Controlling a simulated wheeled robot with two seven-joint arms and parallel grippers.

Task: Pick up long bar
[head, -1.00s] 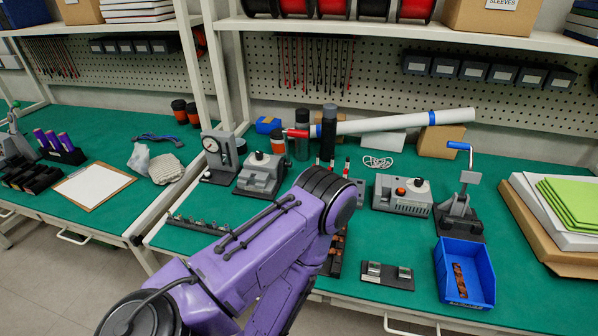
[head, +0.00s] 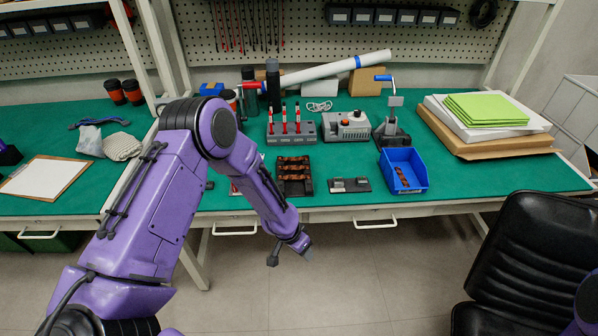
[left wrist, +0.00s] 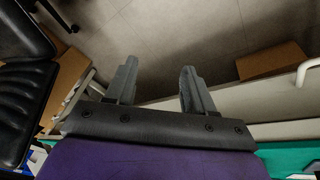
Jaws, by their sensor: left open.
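Several copper bars lie in a black rack (head: 281,192) near the front edge of the green bench, partly beside my left forearm. A copper piece (head: 402,177) lies in the blue bin (head: 421,180) to the right. I cannot tell for certain which bar is the long one. My left gripper (head: 290,253) hangs in front of and below the bench edge, apart from the bars. In the left wrist view, its two fingers (left wrist: 158,78) are spread with nothing between them and the floor beyond. My right gripper is out of sight.
A small black fixture (head: 349,186) sits between rack and bin. A red-handled tool stand (head: 291,132), a grey device (head: 346,126) and a lever press (head: 391,132) stand behind. A black chair (head: 525,250) is at right.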

